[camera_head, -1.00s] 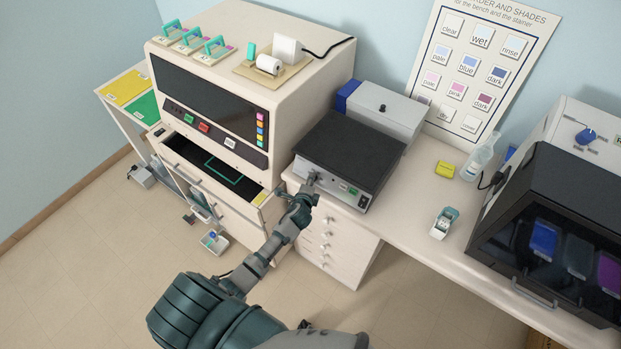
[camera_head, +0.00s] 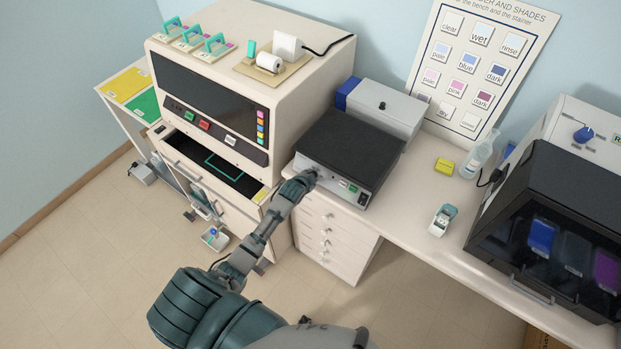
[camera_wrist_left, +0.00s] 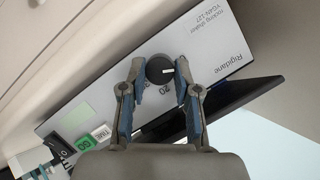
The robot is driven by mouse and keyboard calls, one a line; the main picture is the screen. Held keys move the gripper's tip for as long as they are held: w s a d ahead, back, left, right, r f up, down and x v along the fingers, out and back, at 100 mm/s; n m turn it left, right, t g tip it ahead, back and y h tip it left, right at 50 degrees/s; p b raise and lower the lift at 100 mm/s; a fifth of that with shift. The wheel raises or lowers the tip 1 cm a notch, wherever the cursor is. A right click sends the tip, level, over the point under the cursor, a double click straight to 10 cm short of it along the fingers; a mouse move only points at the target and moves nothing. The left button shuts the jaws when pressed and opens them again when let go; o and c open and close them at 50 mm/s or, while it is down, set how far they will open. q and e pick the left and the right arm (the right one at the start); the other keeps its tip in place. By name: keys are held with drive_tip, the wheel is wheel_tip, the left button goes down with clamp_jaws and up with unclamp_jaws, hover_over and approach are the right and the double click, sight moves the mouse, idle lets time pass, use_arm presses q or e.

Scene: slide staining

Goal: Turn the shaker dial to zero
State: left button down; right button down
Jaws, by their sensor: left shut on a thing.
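The rocking shaker (camera_head: 347,155) has a dark flat platform on top and a light front panel. It stands on the bench to the right of the large stainer. Its dial (camera_wrist_left: 159,70) is a round black knob with a white pointer mark, seen in the left wrist view between my fingers. A "20" is printed beside the knob; other scale marks are hidden. My left gripper (camera_wrist_left: 160,85) is shut on the dial, one blue-padded finger on each side. In the head view my left gripper (camera_head: 310,176) is at the panel's left part, hiding the dial. My right gripper is not in view.
A green GO button (camera_wrist_left: 84,144), a TIME button (camera_wrist_left: 102,132) and a black switch (camera_wrist_left: 56,146) share the panel. The stainer's open drawer (camera_head: 212,165) lies left of my arm. A grey box (camera_head: 385,108) stands behind the shaker.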

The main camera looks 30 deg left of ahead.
use_arm(q)
drive_tip(key=shift+s+f+n+h, duration=0.15)
drive_tip(key=shift+f+n+h, duration=0.15)
drive_tip(key=shift+n, duration=0.5)
drive_tip(key=shift+f+g, duration=0.1)
drive_tip(key=shift+g, duration=0.2)
drive_tip(key=c, duration=0.8)
unclamp_jaws()
drive_tip(key=shift+a, duration=0.1)
drive_tip(key=shift+c, duration=0.2)
drive_tip(key=shift+a, duration=0.1)
drive_tip(key=shift+r, duration=0.25)
drive_tip(key=a+v, duration=0.1)
drive_tip(key=v, duration=1)
drive_tip(key=shift+s+d, duration=0.3)
drive_tip(key=shift+d, duration=0.1)
